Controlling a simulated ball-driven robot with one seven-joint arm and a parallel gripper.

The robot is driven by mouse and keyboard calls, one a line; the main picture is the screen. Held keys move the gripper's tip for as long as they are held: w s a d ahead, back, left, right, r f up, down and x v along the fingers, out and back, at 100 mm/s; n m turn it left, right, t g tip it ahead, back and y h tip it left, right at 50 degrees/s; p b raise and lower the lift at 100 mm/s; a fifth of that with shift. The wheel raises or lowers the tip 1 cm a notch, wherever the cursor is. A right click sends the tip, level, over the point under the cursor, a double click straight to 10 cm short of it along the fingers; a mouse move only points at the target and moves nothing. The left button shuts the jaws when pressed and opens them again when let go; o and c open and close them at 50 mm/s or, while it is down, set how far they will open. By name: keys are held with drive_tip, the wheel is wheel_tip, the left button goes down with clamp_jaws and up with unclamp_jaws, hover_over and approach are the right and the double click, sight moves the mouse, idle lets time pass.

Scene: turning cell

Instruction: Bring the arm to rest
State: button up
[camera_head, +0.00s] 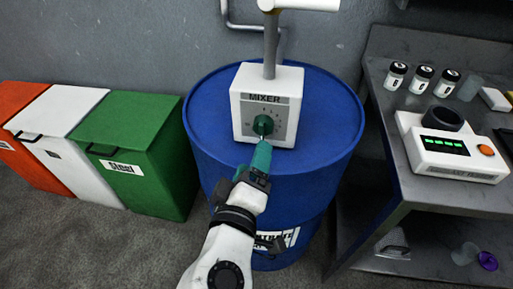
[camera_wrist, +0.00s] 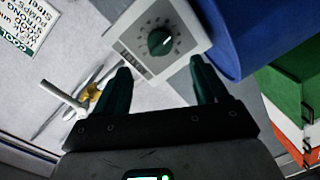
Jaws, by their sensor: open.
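My arm reaches up from the bottom of the head view to the front of a white mixer box (camera_head: 268,82). My gripper (camera_head: 262,158) has teal-green fingers and is just in front of or below the mixer's green knob (camera_head: 263,125). In the wrist view my gripper (camera_wrist: 160,85) has its two fingers apart with nothing between them. The knob (camera_wrist: 160,41) shows beyond the fingertips, apart from them in that view. The mixer box (camera_wrist: 187,20) is tilted there. The exact gap to the knob is hard to tell in the head view.
The mixer stands on a blue drum (camera_head: 335,100). Green (camera_head: 150,120), white (camera_head: 55,115) and orange bins stand at left. At right a metal table (camera_head: 440,205) holds a device with a green display (camera_head: 450,150), several jars and a beaker. Floor shows in front of the bins.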

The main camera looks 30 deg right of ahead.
drive_tip(key=shift+s+a+r, duration=0.1)
drive_tip(key=shift+s+a, duration=0.25)
drive_tip(key=shift+s, duration=0.2)
drive_tip(key=d+f+g, duration=0.1)
drive_tip(key=d+f, duration=0.1)
drive_tip(key=s+d+f+m+g+y+p, duration=0.1)
drive_tip(key=d+f+g, duration=0.1)
drive_tip(key=d+f, duration=0.1)
drive_tip(key=s+d+f+g+p, duration=0.1)
drive_tip(key=d+f, duration=0.1)
drive_tip(key=d, duration=0.1)
drive_tip(key=shift+s+f+m+g, duration=0.15)
drive_tip(key=shift+f+m+g, duration=0.05)
drive_tip(key=shift+m+g, duration=0.1)
drive_tip(key=s+d+f+m+g+y+p, duration=0.1)
drive_tip(key=s+d+f+g+y+p, duration=0.1)
drive_tip(key=s+f, duration=0.4)
drive_tip(key=s+d+f+m+g+y+p, duration=0.2)
drive_tip(key=s+d+f+g+y, duration=0.2)
drive_tip(key=s, duration=0.9)
wheel_tip(320, 180, down, 3)
drive_tip(key=g+y, duration=0.2)
drive_tip(key=y, duration=0.1)
drive_tip(key=shift+m+p, duration=0.3)
drive_tip(key=shift+p, duration=0.05)
